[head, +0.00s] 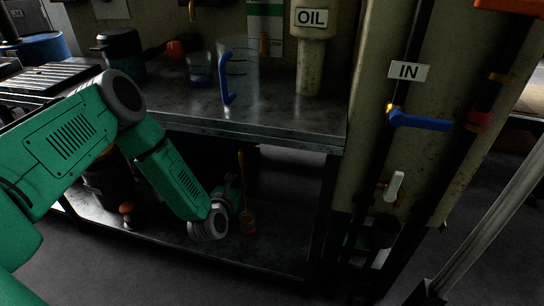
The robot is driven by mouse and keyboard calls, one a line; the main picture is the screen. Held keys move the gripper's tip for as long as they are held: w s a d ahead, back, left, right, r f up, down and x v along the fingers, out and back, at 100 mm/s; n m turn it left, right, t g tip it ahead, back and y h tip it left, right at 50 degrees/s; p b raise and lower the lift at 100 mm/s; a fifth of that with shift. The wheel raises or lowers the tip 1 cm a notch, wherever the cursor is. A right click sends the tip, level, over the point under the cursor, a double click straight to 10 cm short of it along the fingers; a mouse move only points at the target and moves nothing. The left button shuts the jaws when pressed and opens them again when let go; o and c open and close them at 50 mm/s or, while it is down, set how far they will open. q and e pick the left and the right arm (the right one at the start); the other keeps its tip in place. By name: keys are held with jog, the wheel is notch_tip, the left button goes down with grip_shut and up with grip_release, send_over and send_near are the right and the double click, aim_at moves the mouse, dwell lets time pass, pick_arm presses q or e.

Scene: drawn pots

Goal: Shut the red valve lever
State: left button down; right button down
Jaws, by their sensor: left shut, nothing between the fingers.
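A red-orange lever-like part (508,4) shows at the top right, cut off by the picture's edge; I cannot tell its full shape or whether it is the red valve lever. A blue lever (420,121) sits on the pipe below the IN label, pointing right. A white lever (395,187) is lower on the same pipe. My left arm reaches in from the left and bends down in front of the bench. My left gripper (238,184) is small and dark beyond the wrist, by the lower shelf, shut and empty, far left of the pipes. My right gripper is out of view.
A metal bench (270,116) holds a blue hooked handle (227,80), clear beakers and an OIL-labelled container (313,50). A cabinet edge stands between bench and pipes. A thin-handled reddish object (247,222) is on the lower shelf. A pale slanted post (490,210) stands at right.

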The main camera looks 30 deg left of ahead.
aim_at(252, 142)
pick_arm(q)
jog(key=w+a+r+b, duration=0.2)
jog(key=w+b, duration=0.2)
jog(key=w, duration=0.7)
jog(key=shift+w+a, duration=0.15)
jog(key=shift+a, duration=0.15)
jog(key=shift+r+g+p, duration=0.3)
jog(key=shift+p, duration=0.05)
